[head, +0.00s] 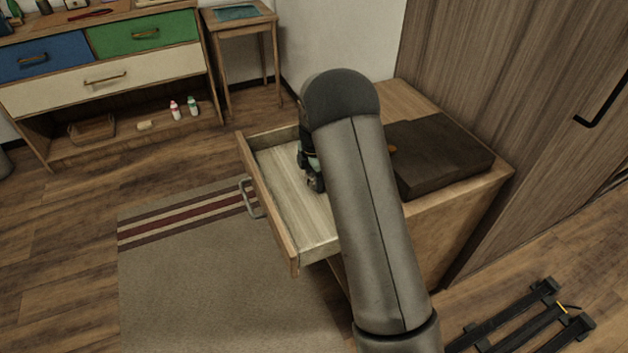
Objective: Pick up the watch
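My gripper (313,178) shows only in part in the head view, as a small dark shape beside my arm, over the open drawer (287,190). My arm hides most of it, and its fingers are too small and dark to tell open from shut. I cannot make out a watch. Part of the drawer's inside is behind my arm and gripper. The part of the drawer floor that shows, left of and below my gripper, is pale wood and bare.
The drawer juts left from a wooden cabinet (452,222), with a dark brown box (445,155) on top. A tall wardrobe (510,70) stands right. A rug (200,275) lies in front. A dresser (165,75) and small table (238,17) stand at the back. Black slats (520,325) lie lower right.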

